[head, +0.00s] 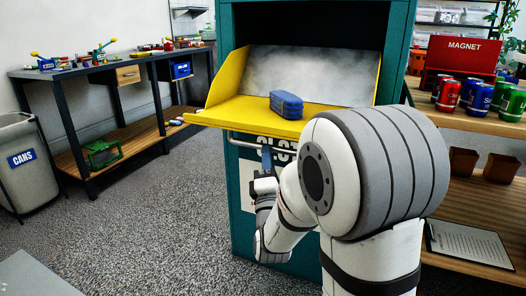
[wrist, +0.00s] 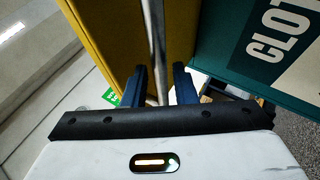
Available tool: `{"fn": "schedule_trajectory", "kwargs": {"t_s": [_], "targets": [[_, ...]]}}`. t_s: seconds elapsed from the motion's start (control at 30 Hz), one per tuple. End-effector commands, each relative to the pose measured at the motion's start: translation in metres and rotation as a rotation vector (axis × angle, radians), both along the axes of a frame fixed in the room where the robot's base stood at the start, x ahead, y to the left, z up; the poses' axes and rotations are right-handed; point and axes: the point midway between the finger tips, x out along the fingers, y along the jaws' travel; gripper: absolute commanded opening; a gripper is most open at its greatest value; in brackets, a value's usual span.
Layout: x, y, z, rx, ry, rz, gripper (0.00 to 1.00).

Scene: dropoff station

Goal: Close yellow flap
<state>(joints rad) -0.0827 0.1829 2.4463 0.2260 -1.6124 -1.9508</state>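The yellow flap (head: 238,112) of the teal clothes bin (head: 242,195) is open, lying about level and jutting out. A blue zipped pouch (head: 287,105) rests on it. A thin grey handle bar (head: 236,141) runs beneath the flap's front edge. My gripper (head: 266,158) is below the flap at this bar, partly hidden by my arm. In the wrist view, the yellow flap (wrist: 100,35) fills the upper left, and the grey bar (wrist: 156,45) passes between the two blue fingers of my gripper (wrist: 160,70). The fingers stand apart, with a gap showing beside the bar.
A workbench (head: 80,73) with toys stands at the left, beside a grey cans bin (head: 22,150). At the right, a wooden shelf (head: 470,205) holds several cans (head: 476,96), a red magnet box (head: 462,58) and a clipboard (head: 468,243). The floor left of the clothes bin is clear.

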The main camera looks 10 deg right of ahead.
Motion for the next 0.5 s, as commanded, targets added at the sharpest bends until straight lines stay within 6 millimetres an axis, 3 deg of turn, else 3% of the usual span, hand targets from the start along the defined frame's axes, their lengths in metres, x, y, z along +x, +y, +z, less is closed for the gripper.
{"fn": "schedule_trajectory", "kwargs": {"t_s": [0.2,0.5], "targets": [[0.024,-0.004,0.014,0.0,-0.002,0.001,0.25],[0.031,-0.005,0.019,0.001,0.0,0.003,0.25]]}}
